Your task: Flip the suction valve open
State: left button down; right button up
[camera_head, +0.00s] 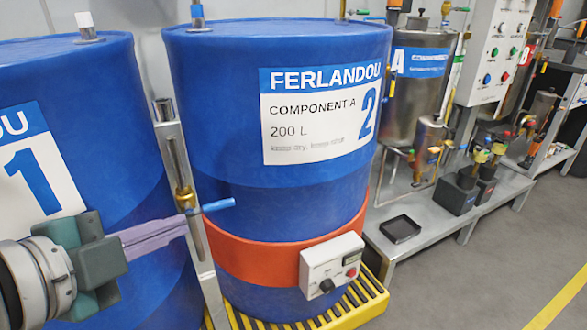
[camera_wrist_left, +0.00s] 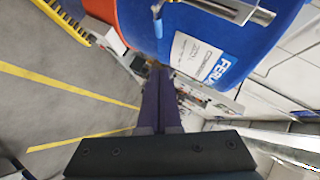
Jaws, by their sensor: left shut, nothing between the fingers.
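The suction valve (camera_head: 185,198) is a brass fitting on a vertical metal pipe between the two blue drums. Its blue lever handle (camera_head: 219,205) points to the right, roughly level, in front of drum 2. My left gripper (camera_head: 187,223) comes in from the left, with its purple fingers closed and empty. In the head view the fingertips overlap the pipe just below the valve; I cannot tell whether they touch it. In the left wrist view the closed fingers (camera_wrist_left: 158,78) point away from the camera, and the valve is not clearly made out. My right gripper is not in view.
Drum 2 (camera_head: 280,110) and drum 1 (camera_head: 85,90) flank the pipe closely. An orange heater band (camera_head: 250,258) with a control box (camera_head: 331,265) wraps drum 2. A yellow-edged grating (camera_head: 360,305) lies under it. Machinery stands on a bench at the right.

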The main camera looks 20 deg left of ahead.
pick_arm(q)
jog(key=b, duration=0.3)
send_near(227, 204)
jog(key=w+d, duration=0.2)
jog(key=w, duration=0.2)
jog(key=shift+w+a+f, duration=0.15)
jog(key=shift+a+f, duration=0.15)
jog(key=shift+f, duration=0.15)
jog(key=shift+w+a+f, duration=0.15)
jog(key=shift+a+f, duration=0.15)
jog(key=shift+f, duration=0.2)
jog(key=shift+w+a+f+b, duration=0.25)
jog(key=shift+w+a+b, duration=0.05)
jog(key=shift+a+b, duration=0.1)
